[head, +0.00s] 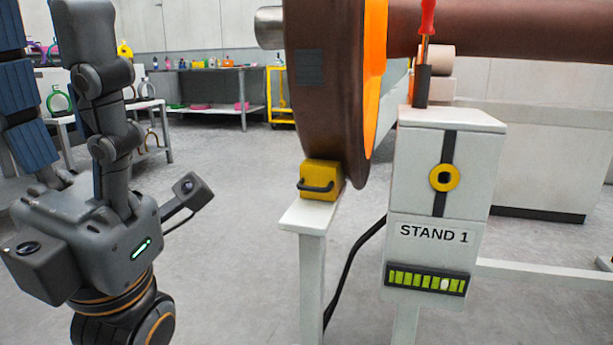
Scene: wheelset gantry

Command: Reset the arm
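My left gripper (45,30) stands at the left edge of the head view with its fingers pointing up. Its grey palm carries small camera housings and a lit green strip. One dark jointed finger and one finger with blue ribbed pads rise side by side, apart, with nothing held between them. The topmost ends are cut off by the frame. The gripper looks open and is clear of the wheel and the stand. My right gripper is not in view.
The white STAND 1 box (435,160) carries a red-handled screwdriver (427,20) in a holder. A workbench (215,75) stands behind. Open floor lies between gripper and post.

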